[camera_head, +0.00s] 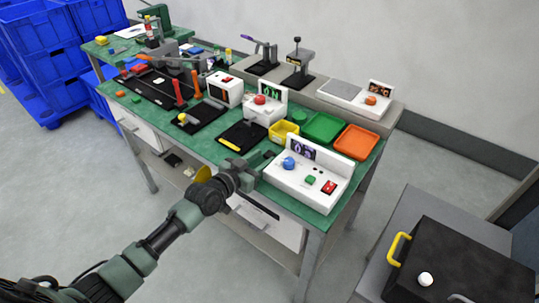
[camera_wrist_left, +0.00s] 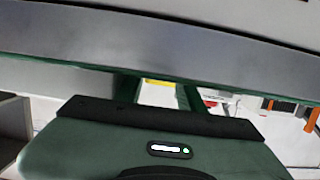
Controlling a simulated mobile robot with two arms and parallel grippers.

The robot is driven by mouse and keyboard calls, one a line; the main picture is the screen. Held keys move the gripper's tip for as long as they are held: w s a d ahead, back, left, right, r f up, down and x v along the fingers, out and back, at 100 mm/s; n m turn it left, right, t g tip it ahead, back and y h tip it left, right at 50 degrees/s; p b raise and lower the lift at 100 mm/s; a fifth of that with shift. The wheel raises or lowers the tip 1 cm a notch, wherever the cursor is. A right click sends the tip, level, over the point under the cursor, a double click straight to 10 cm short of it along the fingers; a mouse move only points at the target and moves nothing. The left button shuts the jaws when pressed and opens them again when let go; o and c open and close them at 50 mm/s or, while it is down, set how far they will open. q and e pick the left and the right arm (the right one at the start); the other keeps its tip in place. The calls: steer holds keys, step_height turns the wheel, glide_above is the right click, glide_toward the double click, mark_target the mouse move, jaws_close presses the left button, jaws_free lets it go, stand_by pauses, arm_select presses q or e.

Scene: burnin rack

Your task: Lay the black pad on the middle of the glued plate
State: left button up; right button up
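My left gripper (camera_head: 262,158) is at the table's front edge, beside the white control box with a blue knob (camera_head: 309,178). In the left wrist view its two green fingers (camera_wrist_left: 160,94) stand apart, with nothing seen held between them. A black flat piece with a yellow front strip (camera_head: 243,133) lies on the green table just beyond the gripper. A second black flat piece (camera_head: 205,112) with small grey and yellow parts lies left of it. I cannot tell which thing is the black pad or the glued plate. My right gripper is not in view.
A yellow bin (camera_head: 284,132), a green tray (camera_head: 323,127) and an orange tray (camera_head: 357,142) stand right of the black pieces. White devices, red-handled tools (camera_head: 179,93) and presses (camera_head: 298,65) crowd the back. A black case (camera_head: 460,266) sits at lower right.

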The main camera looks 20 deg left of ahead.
arm_select(q)
steer(key=shift+x, duration=0.9)
jaws_close()
steer(key=shift+r, duration=0.1)
